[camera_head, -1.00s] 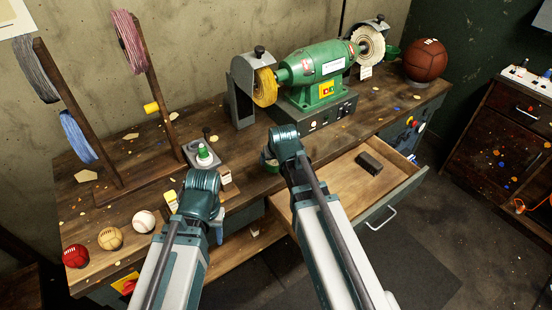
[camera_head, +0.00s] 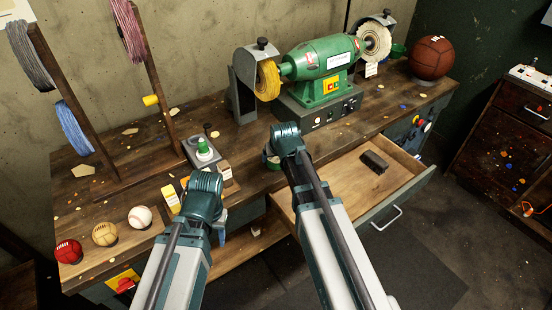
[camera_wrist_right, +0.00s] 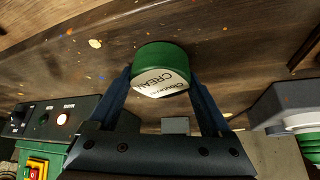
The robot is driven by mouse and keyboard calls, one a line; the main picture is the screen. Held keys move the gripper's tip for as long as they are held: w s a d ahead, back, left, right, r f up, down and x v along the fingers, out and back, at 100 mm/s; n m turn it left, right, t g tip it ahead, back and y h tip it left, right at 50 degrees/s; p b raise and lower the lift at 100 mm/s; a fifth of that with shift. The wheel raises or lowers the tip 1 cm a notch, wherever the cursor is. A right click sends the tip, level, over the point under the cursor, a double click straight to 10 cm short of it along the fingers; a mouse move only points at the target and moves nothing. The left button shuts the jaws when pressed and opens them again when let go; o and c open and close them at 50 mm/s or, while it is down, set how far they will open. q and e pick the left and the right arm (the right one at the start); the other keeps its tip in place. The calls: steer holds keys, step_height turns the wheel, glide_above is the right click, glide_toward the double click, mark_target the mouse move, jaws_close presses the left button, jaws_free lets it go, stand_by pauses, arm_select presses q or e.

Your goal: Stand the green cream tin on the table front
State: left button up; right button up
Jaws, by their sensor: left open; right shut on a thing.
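The green cream tin (camera_wrist_right: 161,57) is between the two fingers of my right gripper (camera_wrist_right: 163,90) in the right wrist view, which is shut on it. Its white label reading "CREAM" faces the camera. In the head view my right gripper (camera_head: 272,160) is over the table's front part, before the grinder; the wrist mostly hides the tin. I cannot tell whether the tin touches the wood. My left gripper (camera_head: 221,232) is open at the front edge of the table (camera_head: 140,190), its fingers mostly hidden by its own wrist.
The green grinder (camera_head: 325,70) stands behind my right gripper. An open drawer (camera_head: 345,190) holding a dark block (camera_head: 374,162) juts out at the right.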

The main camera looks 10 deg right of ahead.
steer(key=shift+f, duration=0.2)
steer(key=o, duration=1.3)
steer(key=shift+r, duration=0.1)
steer(key=shift+s+r+p, duration=0.1)
steer(key=shift+r+p, duration=0.2)
steer(key=shift+r, duration=0.05)
steer(key=p+v, duration=1)
steer(key=v, duration=0.2)
steer(key=s+a+f+n+g, duration=0.1)
steer(key=s+a+g, duration=0.1)
steer(key=s+a, duration=0.2)
steer(key=s+a+f+n+g, duration=0.1)
steer(key=s+a+n+g, duration=0.1)
steer(key=s, duration=0.5)
steer(key=s+a+f+n+g+h, duration=0.1)
steer(key=s+a+g, duration=0.1)
steer(key=s+a, duration=0.3)
steer(key=shift+s+a+f, duration=0.1)
steer(key=shift+s+a, duration=0.2)
steer(key=shift+s, duration=0.45)
